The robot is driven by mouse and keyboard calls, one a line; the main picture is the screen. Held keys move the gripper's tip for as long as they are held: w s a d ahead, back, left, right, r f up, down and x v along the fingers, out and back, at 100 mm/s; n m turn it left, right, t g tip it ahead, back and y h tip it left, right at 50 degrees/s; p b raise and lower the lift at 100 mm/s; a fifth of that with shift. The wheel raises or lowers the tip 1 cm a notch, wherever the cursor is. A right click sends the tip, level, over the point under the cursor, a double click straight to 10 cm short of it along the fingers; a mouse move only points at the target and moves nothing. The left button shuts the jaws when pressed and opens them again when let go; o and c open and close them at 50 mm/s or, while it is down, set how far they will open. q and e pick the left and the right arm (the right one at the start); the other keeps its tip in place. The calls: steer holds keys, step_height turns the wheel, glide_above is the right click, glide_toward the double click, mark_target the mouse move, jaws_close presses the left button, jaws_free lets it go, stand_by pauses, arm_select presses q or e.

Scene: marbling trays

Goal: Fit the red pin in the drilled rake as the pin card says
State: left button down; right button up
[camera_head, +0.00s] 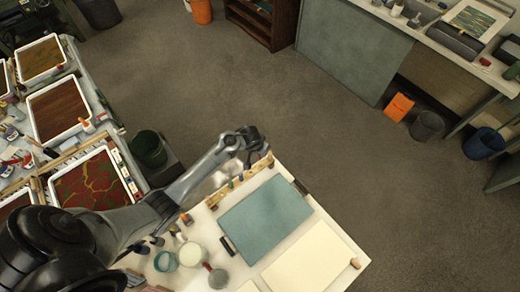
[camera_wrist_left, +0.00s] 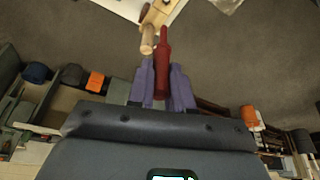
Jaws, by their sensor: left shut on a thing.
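My left gripper (camera_wrist_left: 162,82) has purple fingers and is shut on the red pin (camera_wrist_left: 163,48), which points away from the gripper. A pale wooden peg (camera_wrist_left: 148,40) shows just left of the red pin; I cannot tell whether they touch. A wooden bar with several pegs, seemingly the drilled rake (camera_head: 236,182), lies along the upper left edge of the white table. Part of it shows in the left wrist view (camera_wrist_left: 158,14). In the head view my left gripper (camera_head: 256,143) is at the bar's far end; the pin is not discernible there. I cannot make out a pin card. My right gripper is not in view.
A blue-green sheet (camera_head: 265,218) and a cream sheet (camera_head: 318,260) lie on the white table (camera_head: 357,256). Jars (camera_head: 192,254) stand at its left. Marbling trays (camera_head: 58,108) fill the left bench. A dark green bucket (camera_head: 148,148) stands between.

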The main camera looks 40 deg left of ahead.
mark_target(259, 156)
arm_select(q)
steer(key=shift+r+p, duration=0.1)
steer(key=shift+p, duration=0.2)
steer(key=shift+f, duration=0.25)
step_height(259, 156, down, 4)
steer(key=b, duration=0.3)
steer(key=shift+f, duration=0.1)
steer(key=shift+f+b, duration=0.45)
steer(key=shift+f, duration=0.2)
steer(key=shift+p, duration=0.85)
stand_by(1.2)
steer(key=shift+f+b, duration=0.4)
steer(key=shift+f, duration=0.1)
